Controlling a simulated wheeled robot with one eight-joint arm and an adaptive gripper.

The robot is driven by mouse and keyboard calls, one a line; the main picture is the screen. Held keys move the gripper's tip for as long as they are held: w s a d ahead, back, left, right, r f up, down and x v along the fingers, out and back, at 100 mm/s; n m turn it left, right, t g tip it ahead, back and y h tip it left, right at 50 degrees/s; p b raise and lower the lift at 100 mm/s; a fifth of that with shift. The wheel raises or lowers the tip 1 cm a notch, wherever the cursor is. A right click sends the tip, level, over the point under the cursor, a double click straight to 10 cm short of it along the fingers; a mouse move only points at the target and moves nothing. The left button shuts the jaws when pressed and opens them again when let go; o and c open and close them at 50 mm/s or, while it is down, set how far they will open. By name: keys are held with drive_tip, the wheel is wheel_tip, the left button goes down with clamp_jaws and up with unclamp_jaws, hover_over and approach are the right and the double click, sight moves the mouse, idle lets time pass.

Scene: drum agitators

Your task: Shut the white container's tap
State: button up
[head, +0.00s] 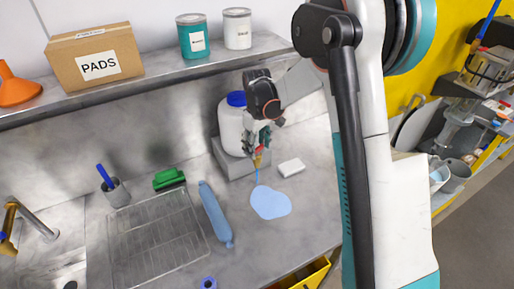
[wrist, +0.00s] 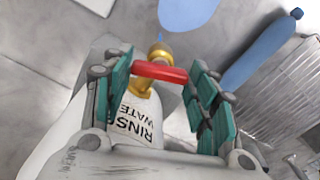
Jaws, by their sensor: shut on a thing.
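The white container (head: 231,130) with a blue cap stands on a grey block at the back of the counter; in the wrist view its label (wrist: 138,120) reads RINSE WATER. Its brass tap (wrist: 160,52) has a red handle (wrist: 158,70) that lies across the spout. My gripper (head: 259,150) is at the container's front. Its teal fingers (wrist: 160,72) are shut on the two ends of the red handle. A thin blue stream (head: 257,176) runs from the tap down to a blue puddle (head: 270,203) on the counter.
A white block (head: 291,167) lies right of the stream. A shelf (head: 150,82) with a PADS box and tins runs above.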

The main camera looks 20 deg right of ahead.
sight(257, 148)
drive_tip(key=shift+m+b, duration=0.8)
drive_tip(key=shift+m, duration=1.1)
drive_tip(key=o, duration=1.1)
drive_tip(key=shift+c, duration=0.2)
wheel_tip(257, 148, up, 12)
